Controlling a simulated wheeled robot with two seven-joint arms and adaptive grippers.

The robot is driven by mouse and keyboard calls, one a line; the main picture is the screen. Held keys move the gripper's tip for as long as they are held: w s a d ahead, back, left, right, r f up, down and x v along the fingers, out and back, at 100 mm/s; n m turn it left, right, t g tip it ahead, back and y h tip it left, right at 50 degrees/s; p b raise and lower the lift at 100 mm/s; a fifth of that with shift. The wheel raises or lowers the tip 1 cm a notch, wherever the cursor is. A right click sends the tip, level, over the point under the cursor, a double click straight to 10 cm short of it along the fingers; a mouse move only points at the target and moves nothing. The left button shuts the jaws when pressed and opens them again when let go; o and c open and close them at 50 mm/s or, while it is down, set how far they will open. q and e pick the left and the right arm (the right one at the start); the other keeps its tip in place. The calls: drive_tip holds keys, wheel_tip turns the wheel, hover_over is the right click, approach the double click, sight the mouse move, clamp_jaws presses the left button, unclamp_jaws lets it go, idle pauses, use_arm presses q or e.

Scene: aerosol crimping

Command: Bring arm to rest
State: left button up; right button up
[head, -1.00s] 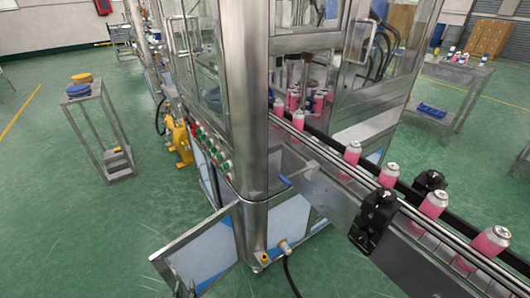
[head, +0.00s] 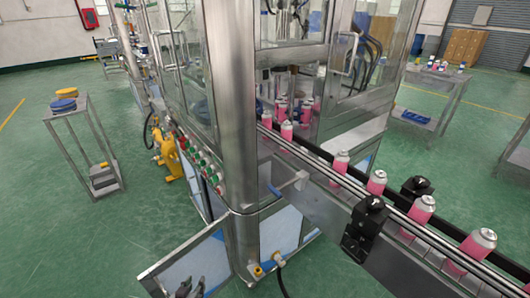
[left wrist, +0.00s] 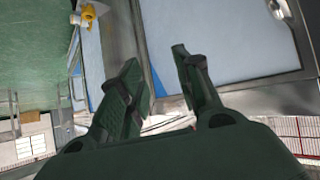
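My left gripper (head: 190,288) shows at the bottom edge of the head view, low in front of the machine's open lower door (head: 190,262). In the left wrist view its two dark fingers (left wrist: 158,58) stand apart with nothing between them, so it is open and empty. A pale blue panel with a metal frame (left wrist: 225,40) lies beyond the fingers in that view. My right gripper is in neither view.
The crimping machine (head: 240,140) fills the middle. A conveyor (head: 330,200) with several pink cans (head: 376,182) runs to the lower right. A small metal stand (head: 88,140) is at left, a side table (head: 432,95) at right. Green floor at left is open.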

use_arm(q)
drive_tip(key=s+d+r+m+g, duration=0.25)
drive_tip(key=s+r+g, duration=0.45)
drive_tip(key=s+r, duration=0.6)
wheel_tip(320, 180, down, 29)
drive_tip(key=a+g+p, duration=0.1)
drive_tip(key=a+p, duration=0.1)
drive_tip(key=s+a+f+p, duration=0.1)
drive_tip(key=s+a+f, duration=0.3)
drive_tip(key=s+f, duration=0.4)
drive_tip(key=s+a+f+g+y+p, duration=0.1)
drive_tip(key=s+a+f, duration=0.3)
drive_tip(key=s+f, duration=0.5)
drive_tip(key=s, duration=0.3)
drive_tip(key=shift+s+f, duration=0.3)
drive_tip(key=shift+s, duration=0.05)
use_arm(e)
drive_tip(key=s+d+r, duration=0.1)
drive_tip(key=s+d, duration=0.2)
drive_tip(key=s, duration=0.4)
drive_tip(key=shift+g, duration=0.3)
use_arm(q)
drive_tip(key=shift+s, duration=0.15)
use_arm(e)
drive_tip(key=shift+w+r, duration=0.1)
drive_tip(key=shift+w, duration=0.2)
